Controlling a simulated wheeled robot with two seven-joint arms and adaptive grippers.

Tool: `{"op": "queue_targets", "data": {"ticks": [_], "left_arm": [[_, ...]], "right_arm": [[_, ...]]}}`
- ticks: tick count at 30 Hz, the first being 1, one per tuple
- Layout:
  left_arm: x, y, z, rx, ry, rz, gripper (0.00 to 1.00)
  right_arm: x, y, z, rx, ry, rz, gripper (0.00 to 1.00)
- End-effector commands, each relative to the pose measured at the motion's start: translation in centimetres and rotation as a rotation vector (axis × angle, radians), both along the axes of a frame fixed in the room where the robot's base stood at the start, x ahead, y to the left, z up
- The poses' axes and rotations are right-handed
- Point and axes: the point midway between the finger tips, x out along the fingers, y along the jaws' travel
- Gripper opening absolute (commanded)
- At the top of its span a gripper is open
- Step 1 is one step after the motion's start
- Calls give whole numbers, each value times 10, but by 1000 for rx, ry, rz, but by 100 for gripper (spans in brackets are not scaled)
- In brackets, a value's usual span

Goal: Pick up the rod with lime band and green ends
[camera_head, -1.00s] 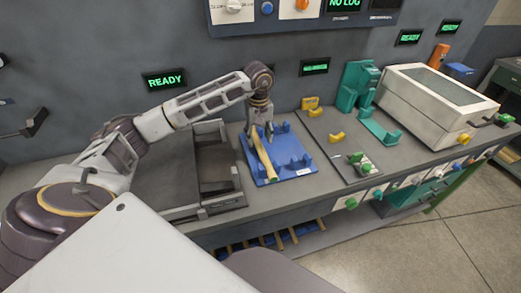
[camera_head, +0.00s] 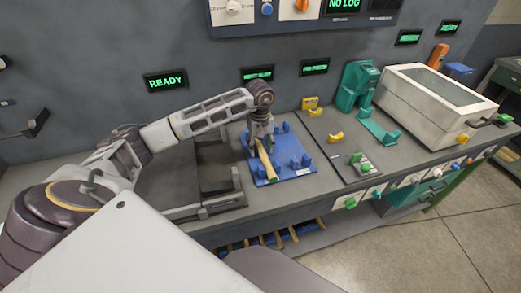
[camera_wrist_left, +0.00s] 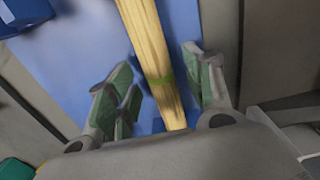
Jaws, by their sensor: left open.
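A pale wooden rod (camera_head: 266,162) lies on the blue rack (camera_head: 287,174) on the bench. In the left wrist view the rod (camera_wrist_left: 150,45) shows a lime-green band around it, low in the picture. Its end colours cannot be made out clearly. My left gripper (camera_head: 259,146) is over the rod's far part, pointing down. In the wrist view its open fingers (camera_wrist_left: 165,88) stand on either side of the rod near the band, with gaps on both sides. My right gripper is not in view.
A dark tray (camera_head: 218,170) stands left of the rack. A dark plate with yellow holders (camera_head: 335,137) and a teal fixture (camera_head: 357,86) are to the right, then a white lidded box (camera_head: 425,103). More rods (camera_head: 281,240) lie on a shelf below the bench.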

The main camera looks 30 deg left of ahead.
Motion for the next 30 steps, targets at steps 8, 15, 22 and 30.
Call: {"op": "queue_targets", "data": {"ticks": [8,15,22,30], "left_arm": [[0,0,0,0,0,0,40],[0,0,0,0,0,0,9],[0,0,1,1,-1,0,0],[0,0,6,0,-1,0,0]], "right_arm": [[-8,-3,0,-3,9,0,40],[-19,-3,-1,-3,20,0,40],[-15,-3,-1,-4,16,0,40],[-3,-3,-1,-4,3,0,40]]}}
